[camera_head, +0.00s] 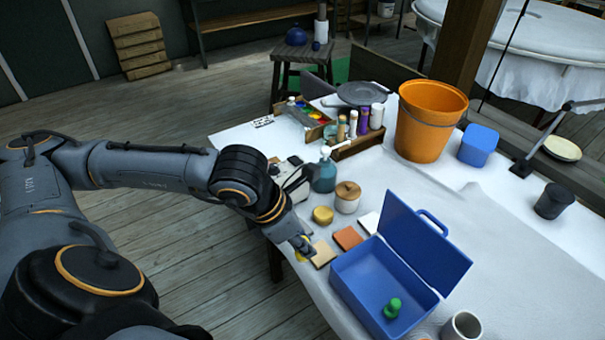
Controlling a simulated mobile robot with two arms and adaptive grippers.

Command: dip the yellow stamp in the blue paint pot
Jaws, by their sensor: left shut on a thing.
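My left gripper (306,246) reaches down at the table's left edge, beside a tan square. It is shut on a small yellow thing (300,257), mostly hidden by the fingers, which looks like the yellow stamp. I cannot tell whether it touches the table. No blue paint pot can be told for sure. A blue squarish container (478,146) stands at the back right, beside the orange bucket. My right gripper is not in view.
An open blue box (352,290) with a green stamp-like piece (392,307) stands right of the gripper. Tan (322,254), orange (347,238) and white squares lie between. A yellow round piece (323,215), wooden jar (347,197) and teal bottle (324,175) stand behind.

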